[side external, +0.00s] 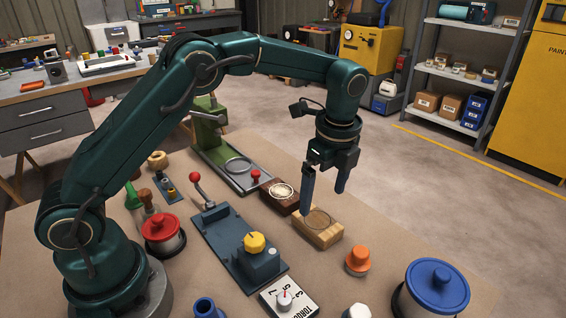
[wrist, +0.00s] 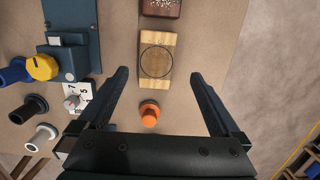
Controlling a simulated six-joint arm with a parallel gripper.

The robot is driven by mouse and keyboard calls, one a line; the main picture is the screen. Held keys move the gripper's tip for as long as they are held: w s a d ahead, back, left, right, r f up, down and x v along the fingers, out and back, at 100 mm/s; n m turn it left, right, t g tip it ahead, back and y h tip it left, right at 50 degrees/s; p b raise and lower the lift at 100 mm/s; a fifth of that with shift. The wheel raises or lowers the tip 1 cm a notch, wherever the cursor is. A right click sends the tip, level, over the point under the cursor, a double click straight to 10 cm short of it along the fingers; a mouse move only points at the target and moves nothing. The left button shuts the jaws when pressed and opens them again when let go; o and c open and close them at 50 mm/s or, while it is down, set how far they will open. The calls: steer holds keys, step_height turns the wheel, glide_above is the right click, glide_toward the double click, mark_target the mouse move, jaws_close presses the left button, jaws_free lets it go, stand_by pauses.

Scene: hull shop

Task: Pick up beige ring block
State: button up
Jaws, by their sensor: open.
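The beige ring block (side external: 318,232) is a light wooden block with a dark circle on its top. It lies on the brown table top right of the middle in the side view, and at the upper middle in the wrist view (wrist: 157,62). My gripper (side external: 323,202) is open and empty, with its fingers pointing down above the block's area. In the wrist view, the fingers (wrist: 158,76) are spread wide, one to each side of the block's near end. Both are apart from it.
An orange knob (side external: 358,262) stands close in front of the block. A dark brown block (side external: 278,195) with a pale top patch lies just behind it. A blue-grey lever panel with a yellow knob (side external: 255,242) is to the left. A blue-lidded pot (side external: 437,286) is at front right.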

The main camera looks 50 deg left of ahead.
mark_target(317, 220)
steer(key=shift+s+f, duration=0.2)
steer(key=shift+f, duration=0.75)
steer(key=shift+a+f, duration=0.2)
steer(key=shift+f, duration=1.85)
steer(key=shift+c, duration=0.3)
steer(key=c, duration=1.4)
steer(key=shift+r, duration=0.1)
